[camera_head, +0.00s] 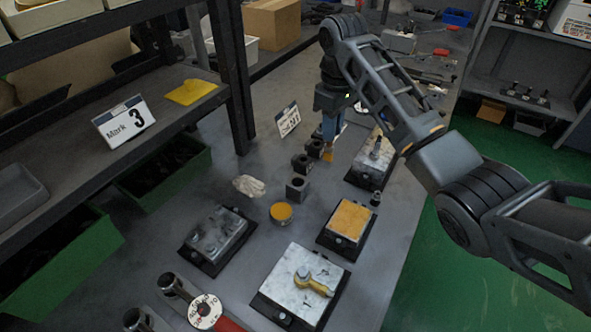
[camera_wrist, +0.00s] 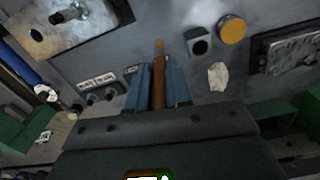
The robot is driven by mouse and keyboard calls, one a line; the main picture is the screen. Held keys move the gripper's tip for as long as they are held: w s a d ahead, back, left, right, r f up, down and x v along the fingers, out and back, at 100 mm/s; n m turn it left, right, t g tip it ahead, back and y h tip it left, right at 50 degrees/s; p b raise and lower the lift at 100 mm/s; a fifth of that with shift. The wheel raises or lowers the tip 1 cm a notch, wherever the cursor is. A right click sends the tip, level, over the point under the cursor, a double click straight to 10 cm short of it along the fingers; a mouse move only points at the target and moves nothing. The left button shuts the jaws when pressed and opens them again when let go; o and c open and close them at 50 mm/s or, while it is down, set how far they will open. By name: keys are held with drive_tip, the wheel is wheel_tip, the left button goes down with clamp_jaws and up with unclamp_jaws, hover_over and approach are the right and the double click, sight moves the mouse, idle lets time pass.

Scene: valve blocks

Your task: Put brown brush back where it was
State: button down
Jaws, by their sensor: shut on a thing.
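My gripper (camera_head: 329,128) points down over the workbench; its blue fingers (camera_wrist: 159,82) are shut on the brown brush (camera_wrist: 158,92) in the wrist view. In the head view the brush's orange-brown end (camera_head: 328,155) shows below the fingers, beside the small black blocks. One black block with a hole in its top (camera_head: 297,187) stands nearer the front; it also shows in the wrist view (camera_wrist: 198,43). More black blocks (camera_head: 301,163) stand behind it, close to the brush. Whether the brush touches any block or the bench, I cannot tell.
Valve plates stand around: a yellow-topped one (camera_head: 350,218), a white one with a brass valve (camera_head: 303,278), a dark one (camera_head: 218,238), and one at right (camera_head: 374,155). A sign (camera_head: 288,120) stands behind.

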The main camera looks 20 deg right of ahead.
drive_tip(key=a+f+b, duration=0.5)
drive_tip(key=a+f, duration=0.3)
drive_tip(key=f, duration=0.1)
drive_tip(key=shift+s+a, duration=0.15)
drive_tip(key=shift+a, duration=0.1)
drive_tip(key=shift+f, duration=0.15)
drive_tip(key=c, duration=1)
unclamp_jaws()
drive_tip(key=shift+c, duration=0.2)
wheel_tip(320, 180, up, 12)
drive_tip(key=p, duration=0.3)
drive_tip(key=shift+p, duration=0.4)
